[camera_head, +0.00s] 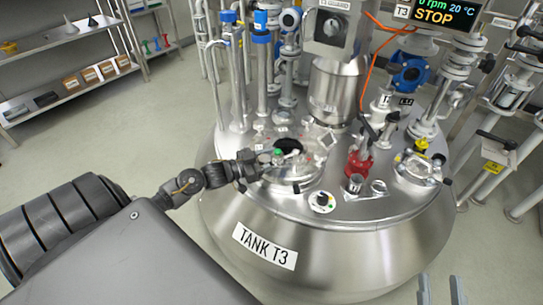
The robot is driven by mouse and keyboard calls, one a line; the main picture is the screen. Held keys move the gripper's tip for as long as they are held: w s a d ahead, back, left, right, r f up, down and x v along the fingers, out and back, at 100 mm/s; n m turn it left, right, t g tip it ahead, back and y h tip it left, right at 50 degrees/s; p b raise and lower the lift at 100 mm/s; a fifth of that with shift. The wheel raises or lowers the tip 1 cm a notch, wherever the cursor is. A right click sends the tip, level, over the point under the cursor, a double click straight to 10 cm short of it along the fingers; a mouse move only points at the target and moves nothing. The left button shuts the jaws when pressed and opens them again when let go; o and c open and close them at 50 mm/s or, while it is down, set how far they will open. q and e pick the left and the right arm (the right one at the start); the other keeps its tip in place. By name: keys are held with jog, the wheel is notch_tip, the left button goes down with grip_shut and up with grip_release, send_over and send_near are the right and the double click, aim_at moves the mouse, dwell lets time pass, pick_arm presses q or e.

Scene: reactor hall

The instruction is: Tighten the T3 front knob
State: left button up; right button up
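The steel tank T3 (330,255) fills the middle of the head view, with a "TANK T3" label on its front. A round hatch (292,176) sits on its top, with a dark opening or window and small dark knobs at its rim. A small dark knob (296,188) shows at the hatch's front edge; I cannot tell how tight it is. My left gripper (258,165) is at the hatch's left side, its fingers too small to read. My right gripper (441,290) is at the bottom right, fingers apart and empty, in front of the tank.
A round white dial (321,201) with a black centre lies in front of the hatch. A red fitting (358,164) and a second hatch (418,170) stand to the right. Pipes and a motor column (337,90) rise behind. Shelves (70,65) stand at the left; the floor between is clear.

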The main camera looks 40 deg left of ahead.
pick_arm(q)
jog(key=shift+d+m+g+h, duration=0.1)
jog(key=shift+m+g+h, duration=0.6)
jog(key=shift+h, duration=0.4)
jog(key=shift+s+m+h, duration=0.1)
jog(key=shift+m+h, duration=0.2)
jog(key=shift+m, duration=0.1)
pick_arm(e)
jog(key=shift+d+r+t, duration=0.2)
jog(key=shift+r+t, duration=0.1)
jog(key=shift+t, duration=0.1)
pick_arm(q)
jog(key=shift+d+g, duration=0.1)
jog(key=shift+g, duration=0.2)
pick_arm(e)
jog(key=shift+r, duration=0.1)
pick_arm(q)
jog(key=o, duration=1)
